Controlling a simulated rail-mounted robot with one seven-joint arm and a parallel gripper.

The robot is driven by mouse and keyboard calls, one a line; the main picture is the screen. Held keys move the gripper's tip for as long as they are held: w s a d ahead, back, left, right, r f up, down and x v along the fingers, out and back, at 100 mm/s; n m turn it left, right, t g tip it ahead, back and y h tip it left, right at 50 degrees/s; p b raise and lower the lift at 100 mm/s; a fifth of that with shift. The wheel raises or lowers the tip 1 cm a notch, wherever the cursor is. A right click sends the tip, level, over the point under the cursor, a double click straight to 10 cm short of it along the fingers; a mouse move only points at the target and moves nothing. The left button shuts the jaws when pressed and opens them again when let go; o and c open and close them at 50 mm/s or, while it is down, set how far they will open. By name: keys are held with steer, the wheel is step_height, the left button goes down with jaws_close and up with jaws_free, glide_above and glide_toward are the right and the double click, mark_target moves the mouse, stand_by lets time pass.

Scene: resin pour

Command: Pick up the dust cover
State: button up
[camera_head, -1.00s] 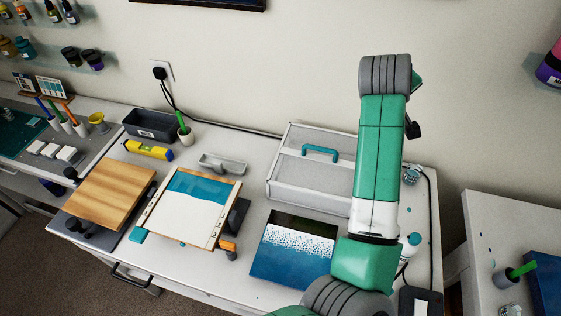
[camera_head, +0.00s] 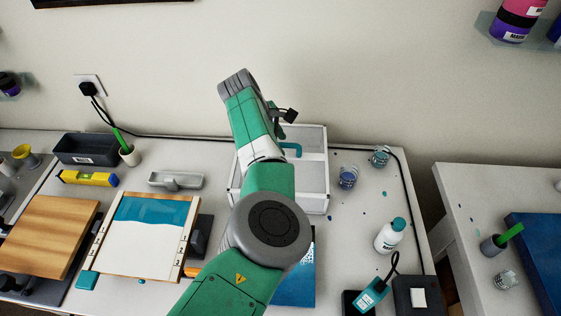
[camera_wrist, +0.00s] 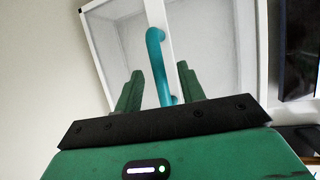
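The dust cover (camera_head: 313,170) is a white-framed box with pale see-through panels and a teal handle (camera_head: 292,148) on top. It sits on the white bench against the wall, partly hidden behind my arm in the head view. In the wrist view the dust cover (camera_wrist: 215,40) fills the upper middle, tilted in the picture. My gripper (camera_wrist: 160,85) is open there, with one green finger on each side of the teal handle (camera_wrist: 157,60). Nothing is clamped; I cannot tell how deep the handle lies between the fingers. The fingers are hidden in the head view.
Right of the cover stand small cups (camera_head: 347,178), a white bottle (camera_head: 389,236) and a corded teal tool (camera_head: 371,294). A blue panel (camera_head: 298,285) lies in front, partly hidden. Left are a framed pour board (camera_head: 140,245), a grey tray (camera_head: 176,181) and a wooden board (camera_head: 48,235).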

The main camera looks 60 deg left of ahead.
steer(key=shift+x, duration=1.15)
jaws_close()
step_height(320, 180, up, 10)
steer(key=shift+r, duration=0.1)
steer(key=shift+r+p, duration=0.1)
steer(key=shift+p, duration=0.55)
